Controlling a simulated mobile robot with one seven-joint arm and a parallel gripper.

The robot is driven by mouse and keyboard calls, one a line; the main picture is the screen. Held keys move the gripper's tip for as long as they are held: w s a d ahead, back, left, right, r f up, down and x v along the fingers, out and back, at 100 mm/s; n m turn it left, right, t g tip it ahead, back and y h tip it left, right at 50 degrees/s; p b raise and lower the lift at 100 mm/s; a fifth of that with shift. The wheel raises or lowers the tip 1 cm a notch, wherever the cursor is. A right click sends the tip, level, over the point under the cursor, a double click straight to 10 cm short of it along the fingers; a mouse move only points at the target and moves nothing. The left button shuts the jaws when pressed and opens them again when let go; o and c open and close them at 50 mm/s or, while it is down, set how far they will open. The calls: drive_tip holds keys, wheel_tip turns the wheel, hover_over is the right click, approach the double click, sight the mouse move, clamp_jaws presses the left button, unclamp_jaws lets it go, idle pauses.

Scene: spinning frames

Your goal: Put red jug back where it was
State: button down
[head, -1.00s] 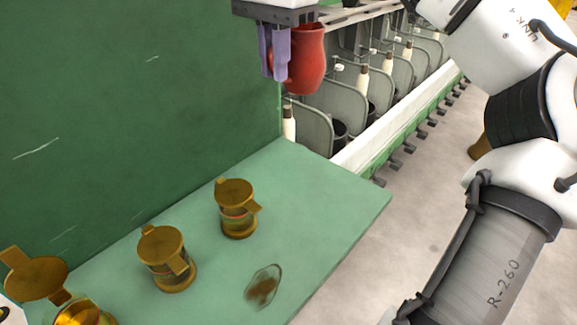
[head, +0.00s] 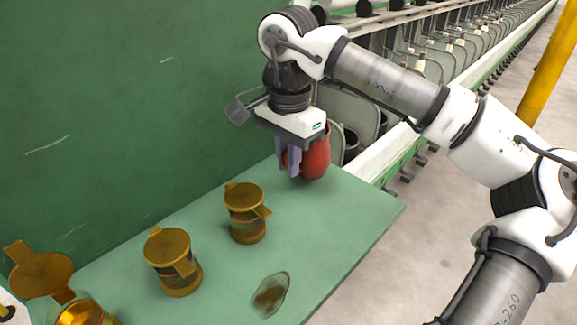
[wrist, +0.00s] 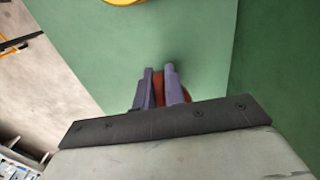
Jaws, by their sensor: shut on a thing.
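The red jug (head: 316,158) is at the far end of the green table (head: 340,215), upright in the head view. My gripper (head: 289,163) is shut on the jug's left side, with its purple fingers pointing down. The jug's base is at or just above the table top; I cannot tell whether it touches. In the wrist view the gripper's fingers (wrist: 161,90) hide most of the jug, and only a strip of red (wrist: 171,80) shows between and beside them.
Brass-lidded jars (head: 246,213) and (head: 173,262) stand along the table, with another open-lidded one (head: 42,274) at the near left. A brown-stained glass piece (head: 270,294) lies near the front edge. A green wall (head: 130,110) bounds the left; spinning machinery (head: 430,75) stands behind.

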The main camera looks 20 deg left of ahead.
drive_tip(key=shift+f, duration=1.15)
drive_tip(key=shift+f, duration=0.15)
drive_tip(key=c, duration=1.5)
unclamp_jaws()
wheel_tip(320, 180, up, 12)
drive_tip(key=shift+r+b, duration=0.2)
drive_tip(key=shift+b, duration=0.2)
